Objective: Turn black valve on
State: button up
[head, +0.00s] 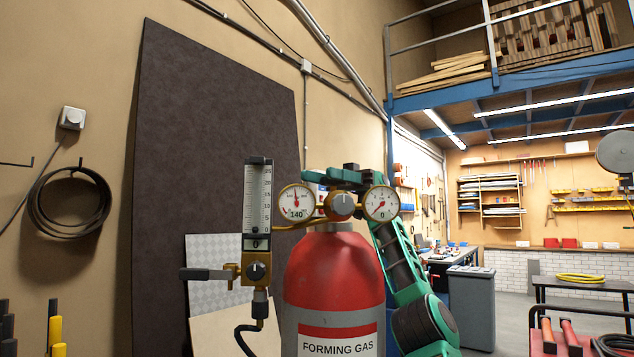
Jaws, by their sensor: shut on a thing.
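A red and grey gas cylinder (335,270) labelled "FORMING GAS" stands upright in the centre of the head view. On its top is a regulator with two round gauges: the left gauge (297,202) shows 140, the right gauge (381,203) shows 0. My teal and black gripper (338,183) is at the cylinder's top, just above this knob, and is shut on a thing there. The jaw contact is hidden, so I cannot tell exactly which part it grips.
A dark panel (215,140) leans on the wall behind. A grey bin (471,305) stands at right. Open floor lies beyond.

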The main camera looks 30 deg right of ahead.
jog(key=o, duration=1.1)
jog(key=shift+c, duration=0.2)
